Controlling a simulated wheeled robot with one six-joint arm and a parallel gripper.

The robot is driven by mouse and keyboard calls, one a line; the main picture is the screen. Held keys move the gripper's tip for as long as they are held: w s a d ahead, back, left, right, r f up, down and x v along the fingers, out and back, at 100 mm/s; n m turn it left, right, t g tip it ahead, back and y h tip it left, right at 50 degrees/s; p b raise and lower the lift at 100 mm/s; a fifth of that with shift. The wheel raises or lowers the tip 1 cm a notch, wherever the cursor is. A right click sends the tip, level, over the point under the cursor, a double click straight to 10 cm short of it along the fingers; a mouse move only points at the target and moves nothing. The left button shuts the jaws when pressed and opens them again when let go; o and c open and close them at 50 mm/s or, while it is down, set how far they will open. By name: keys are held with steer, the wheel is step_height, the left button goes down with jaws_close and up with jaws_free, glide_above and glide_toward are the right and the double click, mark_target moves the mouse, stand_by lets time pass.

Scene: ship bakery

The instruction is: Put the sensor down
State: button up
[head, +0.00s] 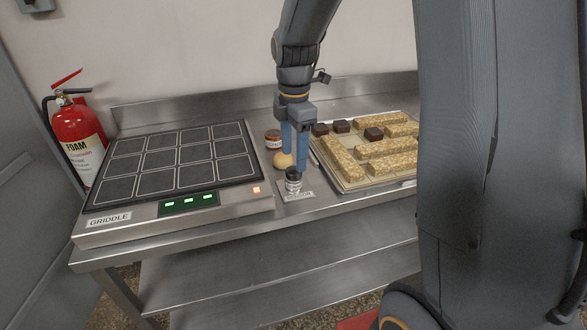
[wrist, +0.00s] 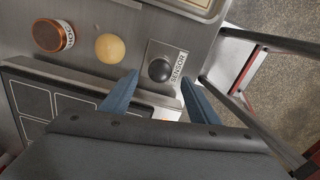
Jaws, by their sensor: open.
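The sensor (head: 293,182) is a small upright cylinder with a dark rounded top and a pale label. It stands on a flat metal plate (head: 305,195) between the griddle and the baking tray. In the wrist view the sensor (wrist: 159,69) is a dark round top on the plate (wrist: 157,51), which is lettered SENSOR. My gripper (head: 295,162) is open, pointing down close to the sensor's top. In the wrist view its blue fingertips (wrist: 160,77) are spread wide, with the sensor lined up between them; I cannot tell whether they reach below its top.
A griddle (head: 256,189) with dark square plates is on the left. A baking tray (head: 405,187) of bars and dark cubes is on the right. A pale round ball (head: 283,160) and a brown-lidded jar (head: 273,138) stand behind the sensor. A fire extinguisher (head: 77,130) is far left.

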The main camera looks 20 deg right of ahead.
mark_target(294, 169)
step_height(294, 169, up, 5)
steer(key=s+f+m, duration=0.4)
steer(key=s+m, duration=0.4)
steer(key=m, duration=0.2)
steer(key=s+f+m, duration=0.5)
steer(key=s+m, duration=0.4)
steer(key=shift+f+m+t+b, duration=0.2)
steer(key=shift+m+t+b, duration=0.1)
steer(key=shift+m+b, duration=0.1)
steer(key=shift+s, duration=0.1)
